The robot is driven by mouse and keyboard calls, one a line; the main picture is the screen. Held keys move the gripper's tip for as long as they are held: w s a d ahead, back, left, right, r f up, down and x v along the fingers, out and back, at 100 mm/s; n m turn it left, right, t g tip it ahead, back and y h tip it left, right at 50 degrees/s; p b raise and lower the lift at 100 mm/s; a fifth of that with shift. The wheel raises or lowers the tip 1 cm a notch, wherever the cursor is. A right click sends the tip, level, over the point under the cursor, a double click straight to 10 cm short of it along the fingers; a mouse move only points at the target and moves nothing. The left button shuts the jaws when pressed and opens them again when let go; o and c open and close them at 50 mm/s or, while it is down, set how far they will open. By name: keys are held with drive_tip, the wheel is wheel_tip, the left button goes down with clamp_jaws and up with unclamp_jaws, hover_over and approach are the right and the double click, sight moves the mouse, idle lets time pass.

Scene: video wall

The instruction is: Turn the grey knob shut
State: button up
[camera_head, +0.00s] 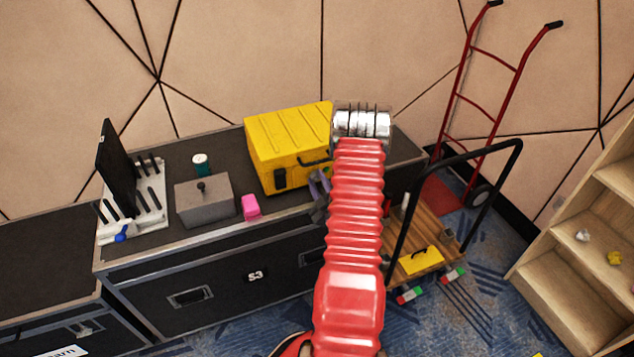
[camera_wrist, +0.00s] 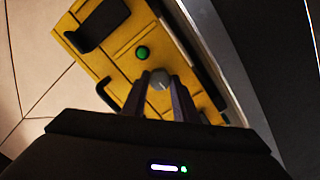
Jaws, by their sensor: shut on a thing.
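The grey knob (camera_wrist: 159,79) is on the front of the yellow case (camera_wrist: 122,62), just beside a round green button (camera_wrist: 142,53). My gripper (camera_wrist: 160,84) is shut on the knob, one finger on each side of it. In the head view the yellow case (camera_head: 283,143) stands on a black flight case, and my gripper (camera_head: 319,184) is at its front right. The knob is hidden behind my arm and gripper in the head view. I cannot tell the knob's turn angle.
A wooden cart (camera_head: 440,245), a red hand truck (camera_head: 492,60) and a wooden shelf (camera_head: 572,268) stand right.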

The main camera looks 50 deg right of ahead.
drive_tip(key=shift+a+f+m, duration=0.1)
drive_tip(key=shift+m, duration=0.3)
drive_tip(key=m, duration=0.7)
drive_tip(key=shift+m+y, duration=0.3)
drive_tip(key=m, duration=0.9)
drive_tip(key=shift+s+y, duration=0.1)
drive_tip(key=shift+y, duration=0.3)
drive_tip(key=o, duration=1.1)
drive_tip(key=shift+d, duration=0.25)
drive_tip(key=shift+c, duration=0.2)
